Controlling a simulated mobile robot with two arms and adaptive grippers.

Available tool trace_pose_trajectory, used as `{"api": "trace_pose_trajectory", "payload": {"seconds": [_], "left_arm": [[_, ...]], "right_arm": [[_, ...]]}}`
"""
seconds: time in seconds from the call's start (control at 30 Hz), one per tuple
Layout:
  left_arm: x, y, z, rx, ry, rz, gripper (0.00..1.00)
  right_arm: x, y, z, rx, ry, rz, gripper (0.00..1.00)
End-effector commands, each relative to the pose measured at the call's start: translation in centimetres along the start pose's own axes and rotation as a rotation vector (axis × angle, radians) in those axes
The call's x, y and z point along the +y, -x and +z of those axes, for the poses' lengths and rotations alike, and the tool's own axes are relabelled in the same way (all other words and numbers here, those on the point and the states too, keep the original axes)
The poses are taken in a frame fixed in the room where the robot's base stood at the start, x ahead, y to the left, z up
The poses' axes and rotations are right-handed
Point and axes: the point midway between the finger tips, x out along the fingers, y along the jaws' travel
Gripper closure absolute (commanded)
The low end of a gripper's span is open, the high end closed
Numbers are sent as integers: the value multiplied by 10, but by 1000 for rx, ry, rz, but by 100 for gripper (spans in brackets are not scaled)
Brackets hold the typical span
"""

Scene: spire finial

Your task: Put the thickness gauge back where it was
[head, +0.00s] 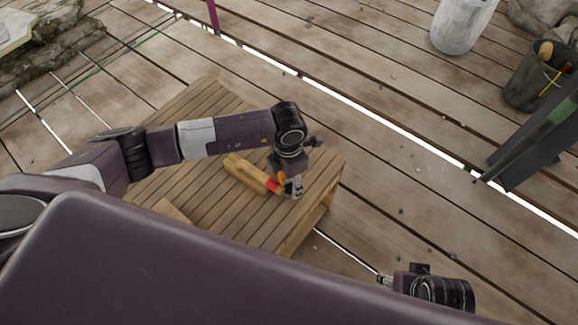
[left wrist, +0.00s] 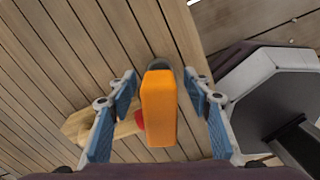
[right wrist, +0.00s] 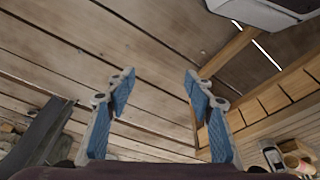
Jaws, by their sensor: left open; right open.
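An orange block-shaped piece with a dark rounded end, which may be the thickness gauge, stands between the open fingers of my left gripper (left wrist: 160,108) in the left wrist view. Its orange body (left wrist: 159,112) shows a gap to the finger on each side. In the head view only a small orange part (head: 281,176) shows beside my left gripper (head: 293,188), over the slatted wooden table (head: 220,105). My right gripper (head: 385,280) is open and empty, away from the table at the lower right; its fingers also show in the right wrist view (right wrist: 158,90).
A wooden piece with a red end (head: 247,173) lies on the table close to my left gripper. A pale bucket (head: 460,25) and a dark bucket with tools (head: 535,80) stand at upper right on the plank deck. Bare deck lies right of the table.

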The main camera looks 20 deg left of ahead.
Motion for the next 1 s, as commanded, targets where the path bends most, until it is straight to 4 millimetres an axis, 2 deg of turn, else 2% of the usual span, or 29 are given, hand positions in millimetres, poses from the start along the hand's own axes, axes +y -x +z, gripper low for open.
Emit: {"api": "trace_pose_trajectory", "payload": {"seconds": [0.03,0.2,0.4,0.6,1.0], "left_arm": [[0,13,0,-2,-2,2,54],[1,51,0,-3,-1,2,54],[1,85,0,-1,-1,1,54],[0,99,0,1,-1,0,54],[0,100,0,1,-1,0,54]], "right_arm": [[0,-5,1,-5,0,-1,52],[-2,-30,7,-18,2,-3,52],[-3,-50,14,-26,3,-5,52],[-3,-58,17,-28,4,-5,52],[-4,-59,17,-28,4,-5,52]]}}
